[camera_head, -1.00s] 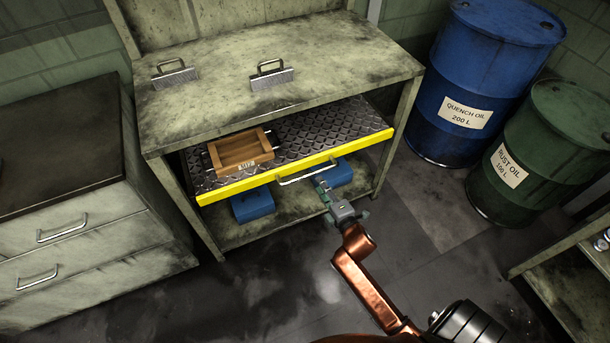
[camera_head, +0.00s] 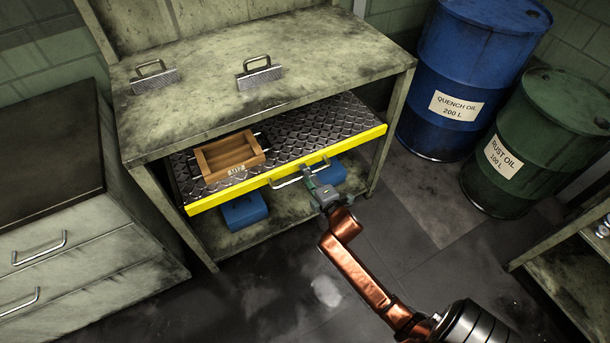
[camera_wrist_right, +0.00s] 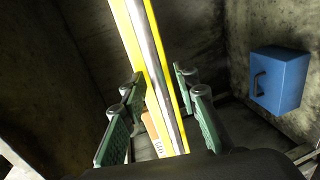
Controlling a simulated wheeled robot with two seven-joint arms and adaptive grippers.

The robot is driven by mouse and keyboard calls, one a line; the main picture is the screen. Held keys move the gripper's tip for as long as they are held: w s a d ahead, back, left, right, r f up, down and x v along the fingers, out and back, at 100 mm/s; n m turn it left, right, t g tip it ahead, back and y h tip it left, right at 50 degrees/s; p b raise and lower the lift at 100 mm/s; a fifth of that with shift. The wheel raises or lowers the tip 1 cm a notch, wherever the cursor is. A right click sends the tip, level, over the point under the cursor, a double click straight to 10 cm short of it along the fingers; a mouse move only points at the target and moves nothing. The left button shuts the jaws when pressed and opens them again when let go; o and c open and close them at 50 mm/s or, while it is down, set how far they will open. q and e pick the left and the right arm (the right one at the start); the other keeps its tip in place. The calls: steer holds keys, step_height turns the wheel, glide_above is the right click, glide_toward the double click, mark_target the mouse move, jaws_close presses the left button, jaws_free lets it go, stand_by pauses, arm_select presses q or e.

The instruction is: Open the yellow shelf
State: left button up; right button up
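The yellow shelf (camera_head: 290,170) is a dark diamond-plate drawer with a yellow front edge under the workbench top, standing out somewhat from beneath it. Its silver bar handle (camera_head: 286,183) is on the yellow front. My right gripper (camera_head: 309,179) is at the right part of this handle. In the right wrist view, the green fingers of my right gripper (camera_wrist_right: 162,88) are open, on either side of the handle bar (camera_wrist_right: 158,60), with visible gaps. The yellow edge (camera_wrist_right: 131,40) runs behind the bar. My left gripper is not in view.
A wooden tray (camera_head: 229,170) rests on the shelf. Blue boxes (camera_head: 243,212) sit on the lower level. The bench top (camera_head: 200,115) overhangs the shelf. A drawer cabinet (camera_head: 80,250) stands left; blue (camera_head: 455,130) and green (camera_head: 545,130) drums stand right. Floor in front is clear.

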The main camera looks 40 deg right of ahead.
steer(key=shift+c, duration=0.3)
jaws_close()
stand_by(0.4)
